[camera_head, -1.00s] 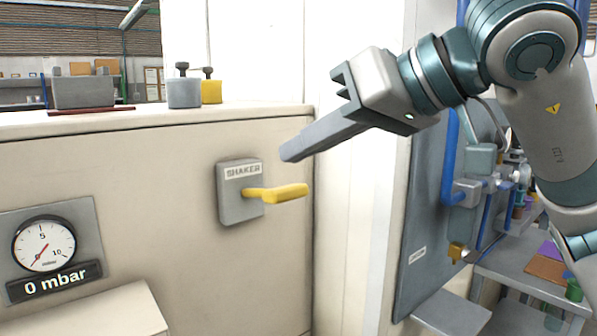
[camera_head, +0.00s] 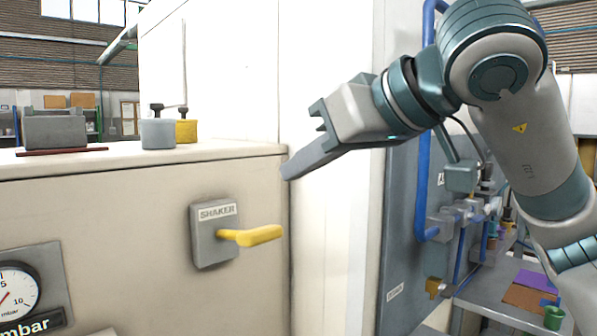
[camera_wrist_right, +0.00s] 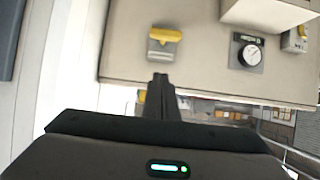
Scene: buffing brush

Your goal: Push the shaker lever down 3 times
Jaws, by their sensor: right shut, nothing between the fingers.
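The shaker is a grey box (camera_head: 207,248) labelled SHAKER on the front of the cream cabinet. Its yellow lever (camera_head: 258,236) sticks out to the right, roughly level. My right gripper (camera_head: 290,172) is shut and empty, above and slightly right of the lever, apart from it. In the right wrist view the gripper's fingers (camera_wrist_right: 161,84) are together, and the yellow lever (camera_wrist_right: 166,35) shows beyond them against the box. My left gripper is not in view.
A round pressure gauge (camera_head: 14,292) is on the cabinet at lower left. Grey (camera_head: 158,134) and yellow (camera_head: 186,131) weights stand on the cabinet top. A white wall panel (camera_head: 335,240) is close right of the shaker. The space around the lever is clear.

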